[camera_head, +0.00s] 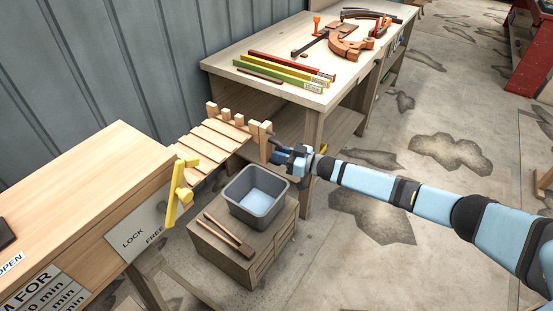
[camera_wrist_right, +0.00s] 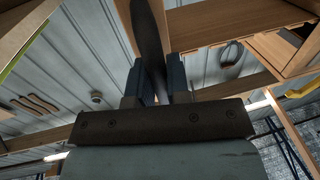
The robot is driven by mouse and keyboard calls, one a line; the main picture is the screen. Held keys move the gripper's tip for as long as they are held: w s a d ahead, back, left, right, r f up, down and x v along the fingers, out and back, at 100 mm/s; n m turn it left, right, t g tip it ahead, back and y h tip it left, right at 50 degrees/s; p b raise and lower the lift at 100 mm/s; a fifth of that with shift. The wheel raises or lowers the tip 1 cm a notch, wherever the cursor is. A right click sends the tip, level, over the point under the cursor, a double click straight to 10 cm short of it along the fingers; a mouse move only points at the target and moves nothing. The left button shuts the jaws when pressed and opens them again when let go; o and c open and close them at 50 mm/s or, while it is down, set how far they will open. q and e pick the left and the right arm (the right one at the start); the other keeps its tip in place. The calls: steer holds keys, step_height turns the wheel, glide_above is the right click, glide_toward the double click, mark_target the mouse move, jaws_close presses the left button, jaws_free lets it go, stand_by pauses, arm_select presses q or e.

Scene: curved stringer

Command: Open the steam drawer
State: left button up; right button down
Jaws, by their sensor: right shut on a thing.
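The steam drawer (camera_head: 215,142) is a slatted wooden tray with upright pegs along its far side. It sticks out to the right from the wooden steam cabinet (camera_head: 105,175), with its slats exposed. My right gripper (camera_head: 276,150) is at the drawer's outer end panel (camera_head: 260,132), shut on a dark handle bar. In the right wrist view the dark bar (camera_wrist_right: 150,40) lies between the blue fingers (camera_wrist_right: 157,82). A yellow lever (camera_head: 180,192) stands on the cabinet end beside the LOCK and FREE label (camera_head: 143,232). My left gripper is out of view.
A workbench (camera_head: 232,62) with coloured bars (camera_head: 285,72) and an orange clamp (camera_head: 350,42) stands behind the drawer. A grey bucket (camera_head: 257,205) and wooden tongs (camera_head: 230,235) rest on a crate (camera_head: 265,255) in front of it. Open floor lies to the right.

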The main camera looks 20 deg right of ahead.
steer(key=c, duration=1.1)
jaws_free()
steer(key=shift+s+d, duration=0.1)
steer(key=v, duration=1.3)
steer(key=shift+s+d, duration=0.2)
steer(key=shift+d, duration=0.05)
